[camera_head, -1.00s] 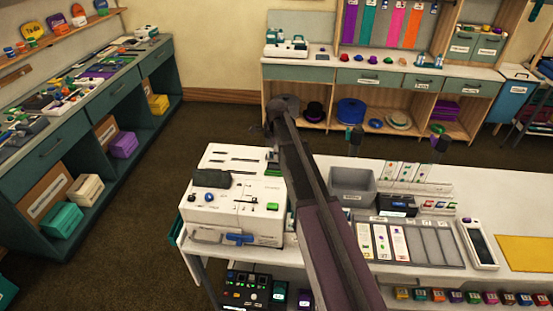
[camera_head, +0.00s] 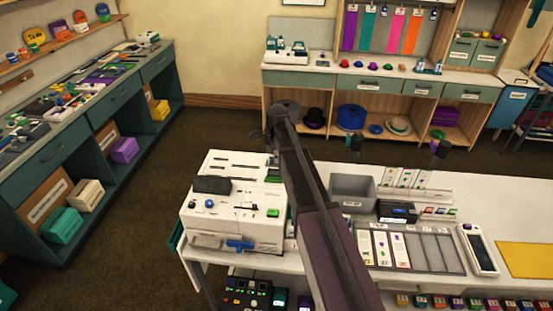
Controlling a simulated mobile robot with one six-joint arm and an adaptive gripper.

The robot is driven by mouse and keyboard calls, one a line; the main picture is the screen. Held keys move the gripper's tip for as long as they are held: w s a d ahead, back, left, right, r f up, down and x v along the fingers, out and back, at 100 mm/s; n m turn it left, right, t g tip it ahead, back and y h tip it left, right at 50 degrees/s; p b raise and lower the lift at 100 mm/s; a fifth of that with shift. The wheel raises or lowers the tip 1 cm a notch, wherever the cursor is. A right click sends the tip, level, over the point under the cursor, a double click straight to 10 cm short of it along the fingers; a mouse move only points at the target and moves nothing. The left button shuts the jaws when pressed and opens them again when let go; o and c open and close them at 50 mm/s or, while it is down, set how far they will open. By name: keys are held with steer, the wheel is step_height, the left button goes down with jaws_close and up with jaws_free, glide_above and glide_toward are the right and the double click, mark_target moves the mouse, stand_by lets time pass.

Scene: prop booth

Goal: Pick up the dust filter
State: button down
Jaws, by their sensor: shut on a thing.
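My arm reaches from the lower right up over the white machine. My gripper (camera_head: 267,137) shows only as a small dark part beside the arm's far end, mostly hidden by the arm. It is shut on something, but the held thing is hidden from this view. I cannot make out a dust filter for certain. The white machine (camera_head: 262,225) stands on the left end of the near bench, below and left of the gripper. A black block (camera_head: 212,184) lies on its top, and a blue handle-like piece (camera_head: 240,244) is at its front.
The near bench (camera_head: 510,205) also bears a grey bin (camera_head: 352,188), a card tray (camera_head: 436,253) and a phone-like device (camera_head: 479,249). A cluttered counter (camera_head: 75,135) runs along the left; shelving (camera_head: 340,80) stands at the back. Brown floor (camera_head: 210,125) lies open between them.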

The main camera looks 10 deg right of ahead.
steer(key=shift+r+p, duration=4.6)
steer(key=shift+r, duration=0.2)
steer(key=shift+s, duration=0.1)
